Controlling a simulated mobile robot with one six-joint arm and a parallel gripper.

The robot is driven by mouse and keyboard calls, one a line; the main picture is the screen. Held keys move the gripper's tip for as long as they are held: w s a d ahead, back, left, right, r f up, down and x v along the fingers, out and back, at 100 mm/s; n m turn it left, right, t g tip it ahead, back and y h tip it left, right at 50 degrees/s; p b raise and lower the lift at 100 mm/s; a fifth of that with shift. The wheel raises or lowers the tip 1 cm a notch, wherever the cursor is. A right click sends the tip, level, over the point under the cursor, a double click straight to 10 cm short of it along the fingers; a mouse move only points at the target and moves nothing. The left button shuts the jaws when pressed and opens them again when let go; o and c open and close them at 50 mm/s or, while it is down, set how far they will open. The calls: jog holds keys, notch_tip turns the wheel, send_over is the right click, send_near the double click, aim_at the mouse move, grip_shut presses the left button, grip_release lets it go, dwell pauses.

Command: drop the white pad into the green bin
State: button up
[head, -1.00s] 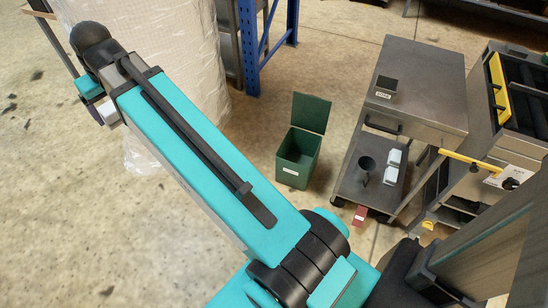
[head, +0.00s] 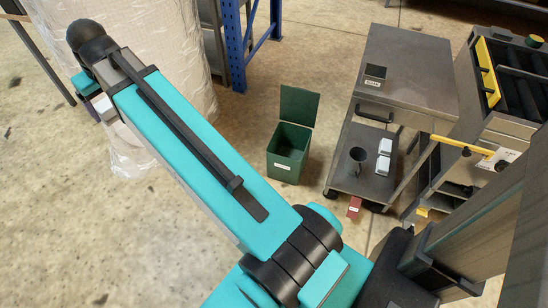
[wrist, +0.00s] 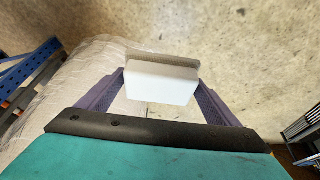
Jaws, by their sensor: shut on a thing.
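The white pad (wrist: 162,80) is a white block with a greyish layer along its far edge. In the wrist view my gripper (wrist: 160,88) has its two purple fingers on either side of it, shut on it, with floor beyond. The green bin (head: 289,150) stands open on the floor in the middle of the head view, its lid raised at the back and a white label on its front.
A grey cart (head: 410,65) stands right of the bin, with a black cup (head: 357,158) and two white blocks (head: 383,157) on its lower shelf. A wrapped pallet (head: 130,60) is behind my arm. A blue rack (head: 236,45) stands behind the bin. Floor left of the bin is clear.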

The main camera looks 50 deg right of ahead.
jog(key=d+f+m+b, duration=0.1)
jog(key=d+f+b, duration=0.7)
jog(key=d+f, duration=0.8)
jog(key=d+f+b, duration=0.8)
jog(key=d+f, duration=0.5)
jog(key=d, duration=0.7)
jog(key=s+d+f+b, duration=0.4)
jog(key=s+d+f, duration=0.2)
jog(key=d+f, duration=0.3)
jog(key=s+d+f+m+b, duration=0.1)
jog(key=s+d+f+b, duration=0.3)
jog(key=s+d+f, duration=0.3)
jog(key=s+d+f+h+b, duration=0.1)
jog(key=s+d+f+b, duration=0.4)
jog(key=d+f, duration=0.6)
jog(key=shift+s+d+f+m, duration=0.2)
jog(key=shift+s+d+m, duration=0.2)
jog(key=shift+s+d, duration=0.45)
jog(key=shift+w+d, duration=0.2)
jog(key=shift+f, duration=0.15)
jog(key=shift+f+b, duration=2.35)
jog(key=shift+f, duration=0.5)
